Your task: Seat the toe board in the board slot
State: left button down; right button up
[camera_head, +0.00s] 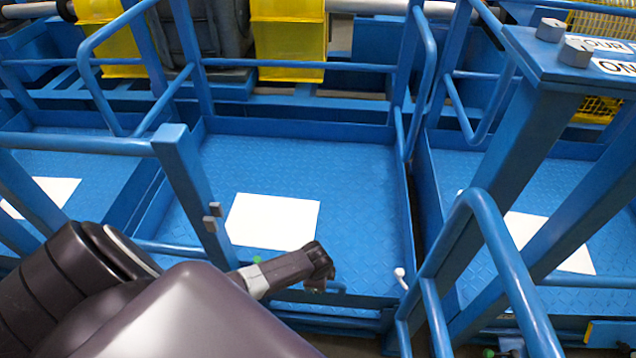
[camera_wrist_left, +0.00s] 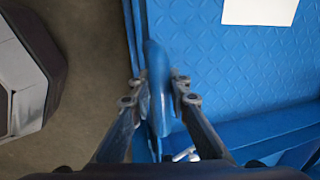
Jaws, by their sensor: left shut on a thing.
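My left gripper (camera_head: 319,268) reaches in from the lower left, over the front edge of the middle blue platform (camera_head: 360,240). In the left wrist view its two fingers (camera_wrist_left: 159,95) are closed on a blue, rounded bar-like piece (camera_wrist_left: 158,80) that stands between them. I cannot tell whether this piece is the toe board or part of the platform rail. In the head view my gripper and forearm hide most of what is held. I cannot make out the board slot for certain. My right gripper is not in view.
Blue rails and posts (camera_head: 187,185) stand on the left, with a slanted blue frame (camera_head: 510,190) on the right. A white sheet (camera_head: 273,221) lies on the middle floor. A small white-tipped lever (camera_head: 400,276) is near the front right corner. The middle platform's floor is otherwise clear.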

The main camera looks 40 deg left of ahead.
pick_arm(q)
jog(key=shift+w+f+b, duration=0.25)
jog(key=shift+f+b, duration=0.35)
jog(key=shift+f, duration=0.05)
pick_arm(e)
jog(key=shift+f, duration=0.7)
pick_arm(q)
jog(key=shift+b+x, duration=0.85)
jog(key=shift+x, duration=0.2)
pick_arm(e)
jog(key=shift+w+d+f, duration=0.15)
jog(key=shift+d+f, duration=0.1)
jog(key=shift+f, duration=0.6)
pick_arm(q)
jog(key=shift+s+d+f+b, duration=0.15)
jog(key=shift+s+f+b, duration=0.05)
jog(key=shift+f+b, duration=0.2)
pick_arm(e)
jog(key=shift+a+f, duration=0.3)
pick_arm(q)
jog(key=c, duration=2)
grip_release()
jog(key=shift+o, duration=1.3)
jog(key=shift+s, duration=0.1)
jog(key=v, duration=0.7)
jog(key=shift+s+r, duration=0.2)
jog(key=shift+r, duration=0.2)
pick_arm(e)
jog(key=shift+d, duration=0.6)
